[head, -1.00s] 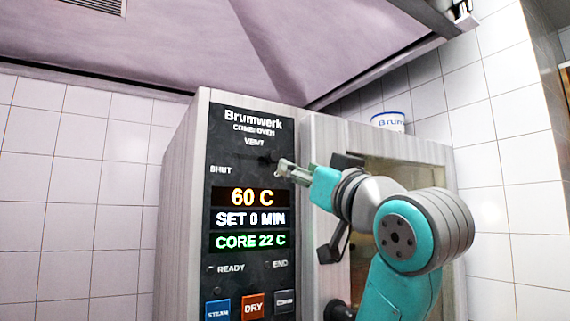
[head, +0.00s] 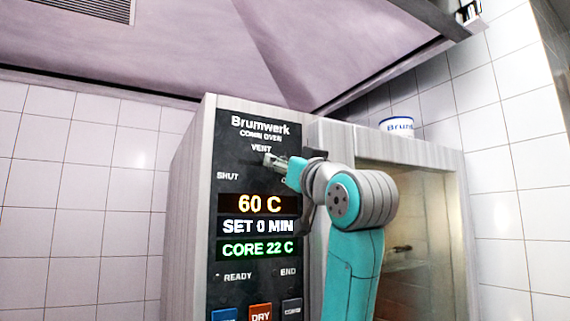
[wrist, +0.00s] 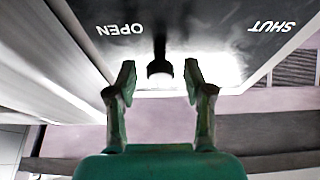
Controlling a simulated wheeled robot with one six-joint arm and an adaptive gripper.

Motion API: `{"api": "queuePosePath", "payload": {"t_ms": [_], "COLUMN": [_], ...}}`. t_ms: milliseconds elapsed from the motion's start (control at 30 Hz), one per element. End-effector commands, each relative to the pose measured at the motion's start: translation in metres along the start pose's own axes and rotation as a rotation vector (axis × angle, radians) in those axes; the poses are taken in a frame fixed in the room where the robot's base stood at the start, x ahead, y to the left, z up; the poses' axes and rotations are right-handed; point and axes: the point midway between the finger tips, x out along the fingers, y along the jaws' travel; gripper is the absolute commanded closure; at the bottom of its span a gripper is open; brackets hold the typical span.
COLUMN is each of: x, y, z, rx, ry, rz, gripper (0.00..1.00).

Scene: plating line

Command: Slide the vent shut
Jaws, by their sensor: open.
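The oven's black control panel (head: 228,205) carries the vent slider under the word VENT, with SHUT to its left in the head view. In the wrist view, which is upside down, the vent knob (wrist: 159,69) is a dark stem with a round end. It sits nearer the word OPEN (wrist: 120,29) than the word SHUT (wrist: 272,27). My gripper (head: 268,160) is in front of the slider and mostly hides it in the head view. In the wrist view my gripper (wrist: 159,76) is open, with the knob between its fingertips and a gap on each side.
The combi oven (head: 183,225) has a glass door to the right, partly behind my arm. Displays and mode buttons (head: 260,312) lie below the vent. A white tub (head: 397,126) stands on top of the oven. A hood (head: 200,50) hangs overhead.

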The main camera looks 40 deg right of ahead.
Motion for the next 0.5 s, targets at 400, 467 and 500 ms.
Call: {"api": "queuePosePath", "payload": {"t_ms": [400,467,500], "x": [0.0007,0.0007,0.0006], "y": [-0.0001,-0.0001,-0.0001], "z": [0.0001,0.0001,0.0001], "rx": [0.000,0.000,0.000], "ry": [0.000,0.000,0.000], "rz": [0.000,0.000,0.000], "gripper": [0.88,1.00,1.00]}}
